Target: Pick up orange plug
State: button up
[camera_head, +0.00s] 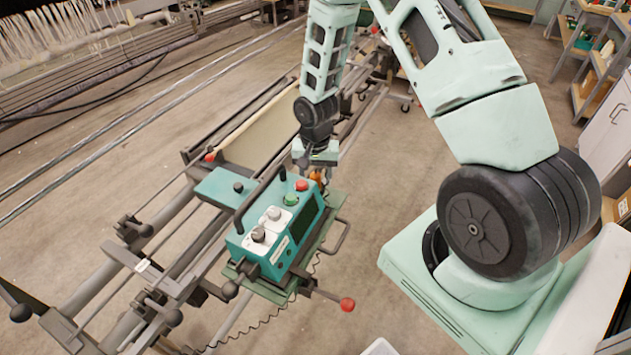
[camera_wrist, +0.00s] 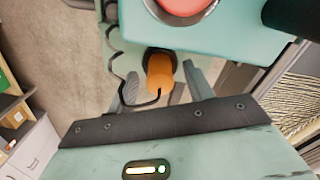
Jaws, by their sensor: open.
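The orange plug (camera_wrist: 160,77) shows in the wrist view beside the teal control box, with a dark round collar at its far end and a black cable curling from it. In the head view only a small part of the plug (camera_head: 316,176) shows just below my gripper. My gripper (camera_head: 315,168) is above the far end of the control box. In the wrist view my gripper's (camera_wrist: 163,90) two grey fingers are apart, one on each side of the plug. I cannot tell whether either finger touches it.
A red-tipped lever (camera_head: 347,304) sticks out below. Loom rails and rollers lie to the left. Open floor lies beyond.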

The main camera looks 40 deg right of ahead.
aim_at(315, 173)
jog(key=c, duration=1.1)
jog(key=shift+r, duration=0.1)
notch_tip(315, 173, up, 9)
jog(key=shift+r+b, duration=0.2)
jog(key=shift+b, duration=0.85)
jog(key=shift+r+p, duration=2.05)
jog(key=shift+r, duration=0.7)
